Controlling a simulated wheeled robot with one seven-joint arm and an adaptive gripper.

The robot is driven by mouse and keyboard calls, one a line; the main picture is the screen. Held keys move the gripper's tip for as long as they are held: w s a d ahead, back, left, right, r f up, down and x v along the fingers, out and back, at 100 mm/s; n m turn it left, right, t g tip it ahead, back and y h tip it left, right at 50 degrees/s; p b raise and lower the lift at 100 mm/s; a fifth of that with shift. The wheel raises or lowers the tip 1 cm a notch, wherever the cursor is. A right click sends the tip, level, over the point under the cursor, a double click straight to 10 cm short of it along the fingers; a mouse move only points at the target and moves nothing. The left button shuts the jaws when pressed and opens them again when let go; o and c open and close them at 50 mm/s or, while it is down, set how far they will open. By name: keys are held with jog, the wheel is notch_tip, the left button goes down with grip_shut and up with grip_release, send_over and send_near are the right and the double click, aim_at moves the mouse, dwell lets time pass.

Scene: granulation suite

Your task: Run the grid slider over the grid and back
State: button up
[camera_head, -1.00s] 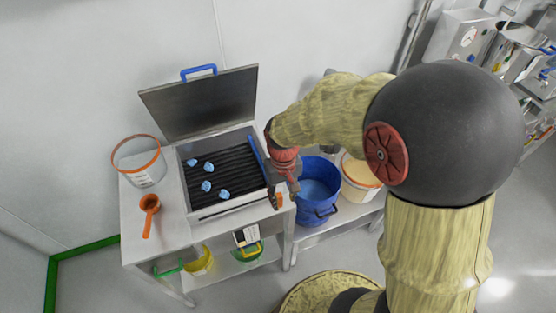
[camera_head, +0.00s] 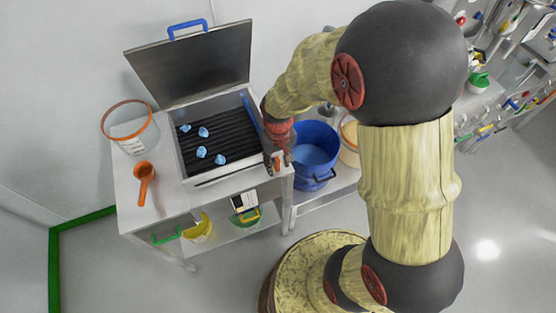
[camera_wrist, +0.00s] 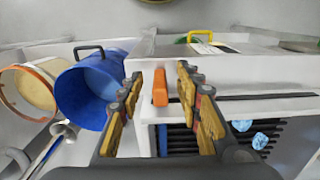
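The grid (camera_head: 235,133) is a set of dark parallel bars in an open steel box. A blue bar (camera_head: 252,109) lies along its right side, and a bit of blue (camera_wrist: 163,140) shows in the wrist view. An orange handle (camera_wrist: 160,88) stands at the end of a dark slot in the box's front wall. My gripper (camera_head: 278,163) is at the box's front right corner. In the wrist view my gripper (camera_wrist: 159,82) is open, with a finger on each side of the orange handle and visible gaps between. Several blue lumps (camera_head: 202,152) lie on the grid.
The raised steel lid (camera_head: 190,65) stands behind the box. A clear orange-rimmed tub (camera_head: 130,130) and orange scoop (camera_head: 145,178) are on the table's left. A blue bucket (camera_head: 314,150) stands close on the right, beside a cream bucket (camera_head: 349,140).

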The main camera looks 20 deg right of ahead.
jog(key=c, duration=0.3)
grip_shut()
dwell(0.4)
jog(key=shift+a, duration=0.1)
jog(key=shift+a+p, duration=0.7)
jog(key=shift+a, duration=6.2)
jog(key=shift+a+p, duration=0.55)
jog(key=shift+a, duration=5.5)
jog(key=shift+d, duration=0.1)
